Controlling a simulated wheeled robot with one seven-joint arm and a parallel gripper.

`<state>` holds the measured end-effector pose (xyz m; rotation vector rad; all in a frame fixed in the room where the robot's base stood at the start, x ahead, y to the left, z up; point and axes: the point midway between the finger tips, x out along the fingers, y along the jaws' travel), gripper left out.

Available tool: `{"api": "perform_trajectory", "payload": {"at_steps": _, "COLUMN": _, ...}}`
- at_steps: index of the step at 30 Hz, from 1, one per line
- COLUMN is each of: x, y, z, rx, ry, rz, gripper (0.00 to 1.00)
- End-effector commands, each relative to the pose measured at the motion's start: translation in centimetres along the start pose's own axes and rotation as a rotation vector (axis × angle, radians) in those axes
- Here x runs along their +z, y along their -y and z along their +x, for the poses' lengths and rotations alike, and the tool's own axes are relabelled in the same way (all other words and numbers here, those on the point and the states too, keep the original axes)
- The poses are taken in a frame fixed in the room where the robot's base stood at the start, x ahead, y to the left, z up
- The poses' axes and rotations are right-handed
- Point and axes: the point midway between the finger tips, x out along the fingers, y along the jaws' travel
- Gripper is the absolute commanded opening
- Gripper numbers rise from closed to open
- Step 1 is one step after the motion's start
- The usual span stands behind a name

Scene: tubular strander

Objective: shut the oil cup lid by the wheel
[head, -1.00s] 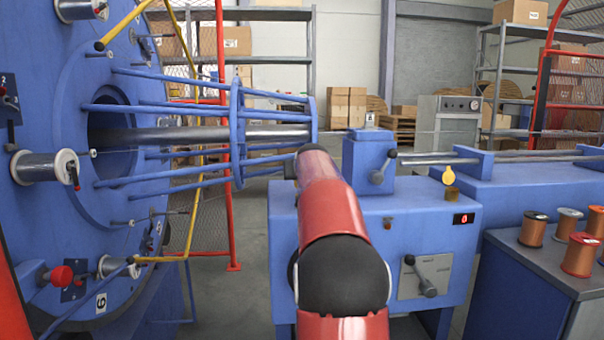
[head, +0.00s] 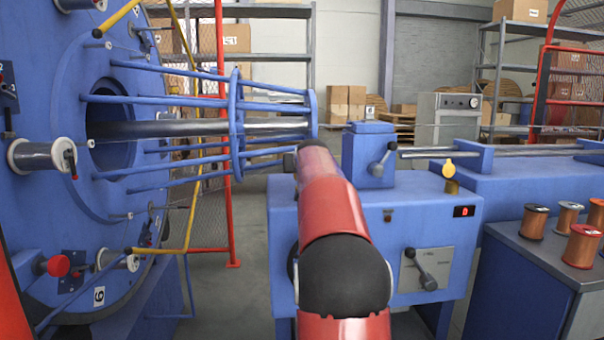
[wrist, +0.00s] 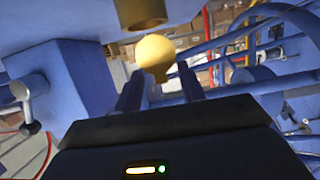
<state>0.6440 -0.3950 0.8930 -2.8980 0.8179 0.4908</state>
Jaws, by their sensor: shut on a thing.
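A yellow oil cup lid (wrist: 154,52) shows just beyond my fingertips in the wrist view, close to the brass oil cup (wrist: 140,14), which is cut off by the top edge. The wrist picture is turned over, so the cup appears above the lid. My gripper (wrist: 160,88) is shut on the lid; its two dark blue fingers reach the lid's lower part. The exact contact is in shadow. In the head view my red arm hides this cup, its lid and my gripper. The big blue wheel (head: 40,215) stands at the left.
A second oil cup (head: 451,187) with a raised yellow lid (head: 449,168) stands farther right on the blue cabinet (head: 420,210). A blue block with a lever (head: 370,150) and the blue rod cage (head: 235,125) are near my arm. Copper spools (head: 584,245) stand at the right.

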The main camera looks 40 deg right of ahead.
Motion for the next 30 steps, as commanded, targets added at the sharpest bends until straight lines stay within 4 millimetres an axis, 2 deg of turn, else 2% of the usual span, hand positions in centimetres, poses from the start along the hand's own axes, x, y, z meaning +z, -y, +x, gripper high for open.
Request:
{"api": "perform_trajectory", "payload": {"at_steps": 1, "x": 0.9, "y": 0.0, "z": 0.1, "rx": 0.001, "ry": -0.024, "rz": 0.000, "gripper": 0.17}}
{"api": "perform_trajectory", "payload": {"at_steps": 10, "x": 2.1, "y": -0.1, "z": -0.5, "rx": 0.001, "ry": -0.217, "rz": 0.001, "gripper": 0.17}}
{"api": "perform_trajectory", "payload": {"at_steps": 21, "x": 2.3, "y": -0.3, "z": -1.6, "rx": 0.004, "ry": -0.456, "rz": 0.001, "gripper": 0.17}}
{"api": "perform_trajectory", "payload": {"at_steps": 30, "x": 2.6, "y": 0.0, "z": -1.9, "rx": 0.000, "ry": -0.578, "rz": -0.001, "gripper": 0.17}}
